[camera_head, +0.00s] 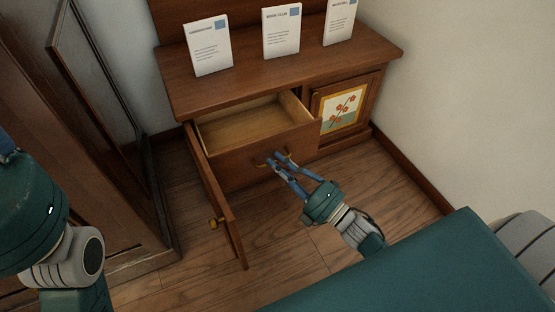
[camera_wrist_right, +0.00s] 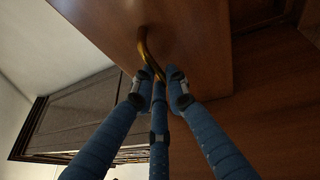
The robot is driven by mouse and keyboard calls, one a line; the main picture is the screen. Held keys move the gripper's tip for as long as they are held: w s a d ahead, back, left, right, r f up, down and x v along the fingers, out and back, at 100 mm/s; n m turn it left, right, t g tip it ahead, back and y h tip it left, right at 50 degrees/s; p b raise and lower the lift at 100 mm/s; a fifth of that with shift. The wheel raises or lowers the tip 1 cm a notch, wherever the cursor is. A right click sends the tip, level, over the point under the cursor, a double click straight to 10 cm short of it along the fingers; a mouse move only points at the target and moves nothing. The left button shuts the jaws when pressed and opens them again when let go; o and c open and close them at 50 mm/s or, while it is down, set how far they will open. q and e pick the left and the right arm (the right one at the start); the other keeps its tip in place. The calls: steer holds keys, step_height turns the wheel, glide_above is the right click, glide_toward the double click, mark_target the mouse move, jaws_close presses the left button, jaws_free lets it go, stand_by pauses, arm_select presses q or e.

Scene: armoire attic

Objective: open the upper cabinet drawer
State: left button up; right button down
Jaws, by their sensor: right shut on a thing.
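The upper drawer (camera_head: 240,123) of the wooden cabinet is pulled partly out, and its pale, empty inside shows. The brass handle is on the drawer front (camera_head: 240,167) and also shows in the right wrist view (camera_wrist_right: 148,50). My right gripper (camera_head: 278,160) is at the handle, its blue fingers shut around it.
A lower cabinet door (camera_head: 215,190) with a brass knob (camera_head: 213,223) stands open left of the drawer. A door with a flower picture (camera_head: 341,109) is shut on the right. Several white cards (camera_head: 209,46) stand on the cabinet top. A dark armoire (camera_head: 90,130) is at the left.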

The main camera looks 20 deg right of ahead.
steer(key=c, duration=1.7)
jaws_free()
steer(key=v, duration=1.2)
steer(key=shift+d, duration=0.1)
